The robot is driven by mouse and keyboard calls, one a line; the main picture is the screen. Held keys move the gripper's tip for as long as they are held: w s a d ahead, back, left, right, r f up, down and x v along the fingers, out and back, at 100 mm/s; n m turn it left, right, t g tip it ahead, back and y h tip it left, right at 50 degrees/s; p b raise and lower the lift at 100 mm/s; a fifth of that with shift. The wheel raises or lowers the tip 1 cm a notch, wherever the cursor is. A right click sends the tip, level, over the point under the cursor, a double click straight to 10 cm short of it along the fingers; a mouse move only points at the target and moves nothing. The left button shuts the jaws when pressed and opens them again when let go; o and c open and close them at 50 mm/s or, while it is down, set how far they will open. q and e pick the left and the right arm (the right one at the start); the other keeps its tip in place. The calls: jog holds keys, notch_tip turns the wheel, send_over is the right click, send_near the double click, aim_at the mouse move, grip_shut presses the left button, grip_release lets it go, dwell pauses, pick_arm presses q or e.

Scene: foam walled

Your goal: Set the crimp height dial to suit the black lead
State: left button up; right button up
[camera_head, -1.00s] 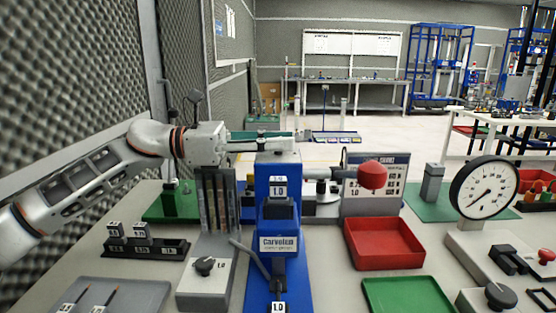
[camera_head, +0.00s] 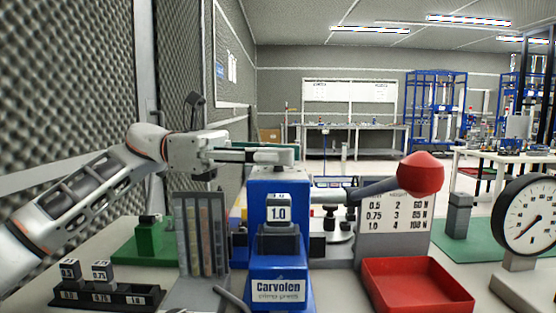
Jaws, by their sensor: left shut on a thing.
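The blue crimp press (camera_head: 280,260), marked "Carvolen", stands in the middle of the head view with a 1.0 block (camera_head: 278,214) in its front. My left gripper (camera_head: 278,157) reaches in from the left, level, at the top of the press. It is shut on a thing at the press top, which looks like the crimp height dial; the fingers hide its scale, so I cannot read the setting. The settings card (camera_head: 394,228) behind the red-ball lever (camera_head: 420,173) lists 0.5 2, 0.75 3 and 1.0 4. The black lead is not in view. My right gripper is not in view.
A black rack (camera_head: 95,297) with 0.5 and 0.75 blocks stands front left, beside a grey slotted stand (camera_head: 202,240). A red tray (camera_head: 415,290) lies right of the press. A round gauge (camera_head: 530,215) stands far right. A foam wall (camera_head: 60,100) is close on the left.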

pick_arm(q)
jog(key=o, duration=1.1)
jog(key=shift+o, duration=0.2)
jog(key=v, duration=1.2)
